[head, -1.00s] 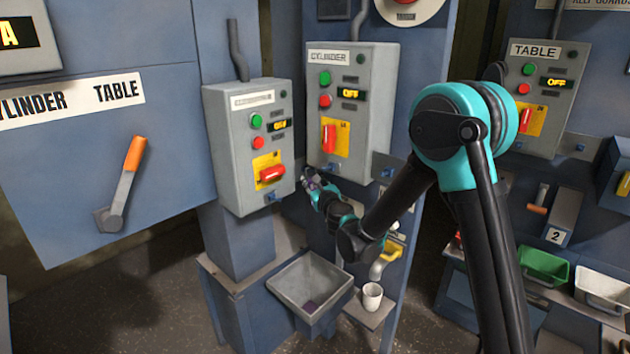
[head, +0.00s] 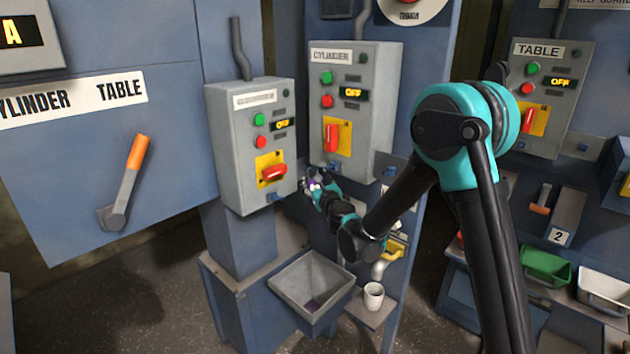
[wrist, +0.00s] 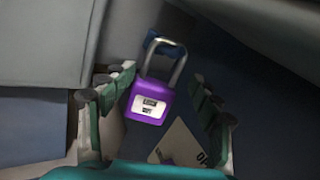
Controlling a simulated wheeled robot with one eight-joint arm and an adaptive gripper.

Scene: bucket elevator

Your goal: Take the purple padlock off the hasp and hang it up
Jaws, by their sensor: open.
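The purple padlock (wrist: 149,103) hangs in the wrist view with a white label on its body. Its grey shackle runs up to a small blue hasp tab (wrist: 163,45) and appears to pass through it. My gripper (wrist: 158,100) is open, with one finger on each side of the padlock and visible gaps on both sides. In the head view my gripper (head: 313,182) is just below the CYLINDER control box. Only a speck of purple shows between its fingers there.
The CYLINDER box (head: 376,110) and another grey box (head: 228,130) stand close to my gripper. Below are a grey bin (head: 290,292) with something dark purple inside and a white cup (head: 373,296). An orange-handled lever (head: 128,185) is at left.

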